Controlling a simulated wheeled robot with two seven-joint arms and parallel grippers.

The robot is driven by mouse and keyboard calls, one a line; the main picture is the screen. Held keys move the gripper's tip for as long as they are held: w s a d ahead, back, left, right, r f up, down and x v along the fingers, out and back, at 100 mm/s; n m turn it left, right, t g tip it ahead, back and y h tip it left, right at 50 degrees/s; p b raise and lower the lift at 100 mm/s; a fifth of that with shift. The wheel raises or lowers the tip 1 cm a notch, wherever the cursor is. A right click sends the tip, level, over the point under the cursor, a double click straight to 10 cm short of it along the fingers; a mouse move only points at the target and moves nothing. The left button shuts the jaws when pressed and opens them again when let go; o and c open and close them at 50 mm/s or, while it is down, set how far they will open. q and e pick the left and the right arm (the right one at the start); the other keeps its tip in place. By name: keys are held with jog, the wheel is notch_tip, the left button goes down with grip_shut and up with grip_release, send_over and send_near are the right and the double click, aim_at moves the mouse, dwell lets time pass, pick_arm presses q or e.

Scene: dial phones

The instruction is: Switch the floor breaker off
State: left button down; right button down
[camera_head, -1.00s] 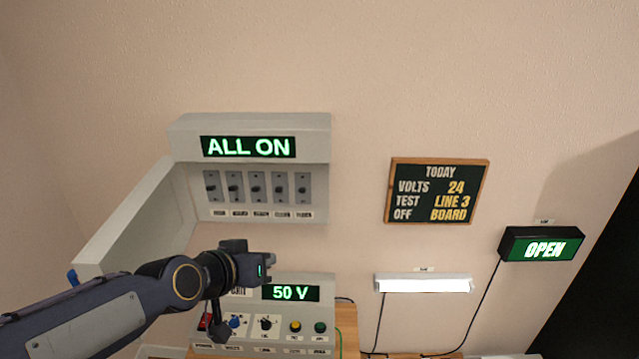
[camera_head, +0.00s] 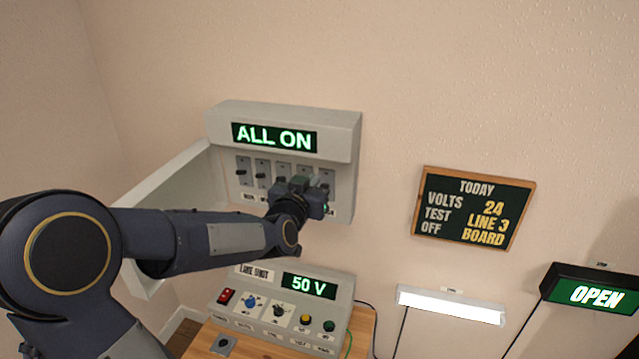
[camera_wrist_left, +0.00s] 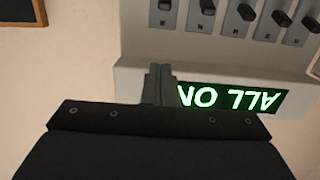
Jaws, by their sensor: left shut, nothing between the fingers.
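The breaker box (camera_head: 345,150) is on the wall with its lid hanging open at the left. Its display (camera_head: 274,137) reads ALL ON. Below it is a row of several toggle breakers (camera_head: 243,171); the labels are too small to read, so I cannot tell which is the floor one. My left gripper (camera_head: 318,188) is shut and empty, in front of the right part of the row, hiding some breakers and labels. In the left wrist view, upside down, its shut fingers (camera_wrist_left: 158,86) overlap the display's edge, in line with the end breaker (camera_wrist_left: 165,6).
Below is a line unit (camera_head: 335,290) reading 50 V, with a red switch, knobs and buttons, on a wooden table. To the right are a chalkboard (camera_head: 472,209), a lit white lamp (camera_head: 450,305) and a green OPEN sign (camera_head: 596,294). The wall between is clear.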

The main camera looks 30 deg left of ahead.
pick_arm(q)
jog(key=p, duration=0.2)
send_over(324, 185)
jog(key=shift+w+a+f, duration=0.15)
jog(key=shift+w+f, duration=0.15)
jog(key=shift+f, duration=0.15)
jog(key=f, duration=0.1)
jog(key=s+f, duration=0.1)
jog(key=f, duration=0.1)
jog(key=shift+s+d+f, duration=0.2)
jog(key=shift+s+f, duration=0.05)
jog(key=shift+s, duration=0.15)
jog(key=shift+f, duration=0.1)
